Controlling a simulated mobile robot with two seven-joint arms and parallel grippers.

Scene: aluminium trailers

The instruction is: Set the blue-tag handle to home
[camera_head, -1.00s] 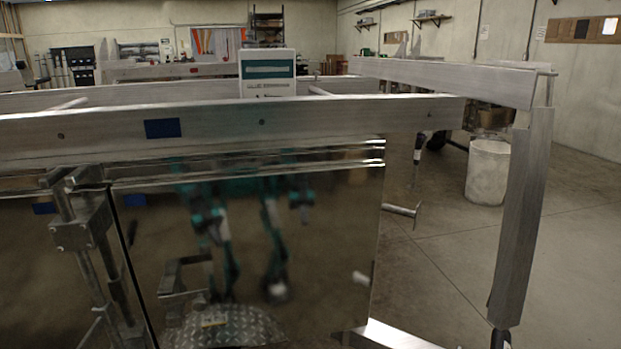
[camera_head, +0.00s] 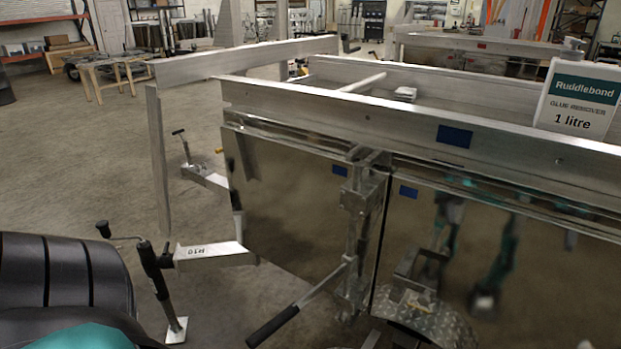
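A lever handle with a black grip (camera_head: 272,327) sticks out toward the lower left from an upright metal latch bar (camera_head: 355,210) on the trailer's shiny side panel. The handle slopes down from the bar to its grip. A blue tag (camera_head: 455,136) is on the aluminium top rail, right of the latch bar. A smaller blue patch (camera_head: 409,192) shows on the panel just below the rail. Which tag belongs to the lever I cannot tell.
The aluminium trailer (camera_head: 300,110) runs across the middle and right. A white Ruddlebond bottle (camera_head: 579,100) stands at its right. A jack stand with a crank (camera_head: 160,275) and a marked bracket (camera_head: 215,254) are at lower left. Open floor lies at left.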

